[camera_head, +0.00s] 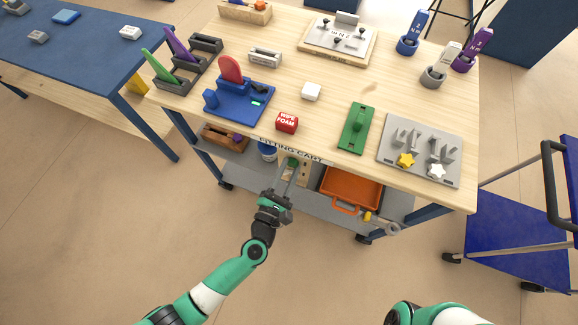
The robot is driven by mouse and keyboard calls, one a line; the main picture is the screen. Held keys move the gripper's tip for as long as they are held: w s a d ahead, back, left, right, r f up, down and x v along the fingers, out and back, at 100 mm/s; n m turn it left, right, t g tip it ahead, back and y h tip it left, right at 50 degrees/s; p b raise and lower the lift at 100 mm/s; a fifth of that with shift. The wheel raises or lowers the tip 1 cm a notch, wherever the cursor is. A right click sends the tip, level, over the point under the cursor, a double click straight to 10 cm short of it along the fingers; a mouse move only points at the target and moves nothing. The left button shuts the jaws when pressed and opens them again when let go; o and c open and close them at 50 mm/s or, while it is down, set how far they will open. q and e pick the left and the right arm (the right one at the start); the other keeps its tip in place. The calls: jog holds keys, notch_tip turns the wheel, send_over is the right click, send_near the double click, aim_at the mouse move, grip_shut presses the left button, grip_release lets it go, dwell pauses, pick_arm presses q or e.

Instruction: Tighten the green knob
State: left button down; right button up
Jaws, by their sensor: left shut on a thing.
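My left gripper (291,166) is shut on a small green thing, the green knob (292,161), in front of the table's front edge near the "FITTING CART" label. The fingers hide part of the knob, so its shape is hard to make out. A grey plate (390,133) with upright grey brackets lies at the table's right front. A yellow star knob (405,160) and a white star knob (437,171) sit at its front side. My right gripper is not in view; only part of my right arm shows at the bottom right.
A red block (287,122), a white block (311,91) and a blue fixture (225,108) stand further left. An orange bin (350,190) sits on the lower shelf. A blue cart (515,240) stands at right.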

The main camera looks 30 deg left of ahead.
pick_arm(q)
jog(key=m+p, duration=0.1)
jog(key=m, duration=0.2)
jog(key=m+p, duration=0.1)
jog(key=m, duration=0.2)
jog(key=shift+r+m, duration=0.2)
jog(key=shift+m, duration=0.1)
jog(key=m+p, duration=0.2)
jog(key=m, duration=0.3)
jog(key=shift+p, duration=0.3)
jog(key=m+p, duration=0.2)
jog(key=m, duration=0.4)
jog(key=shift+m, duration=0.3)
jog(key=m+p, duration=0.1)
jog(key=m, duration=0.4)
jog(key=shift+m, duration=0.3)
jog(key=c, duration=0.5)
grip_release()
jog(key=shift+f, duration=0.1)
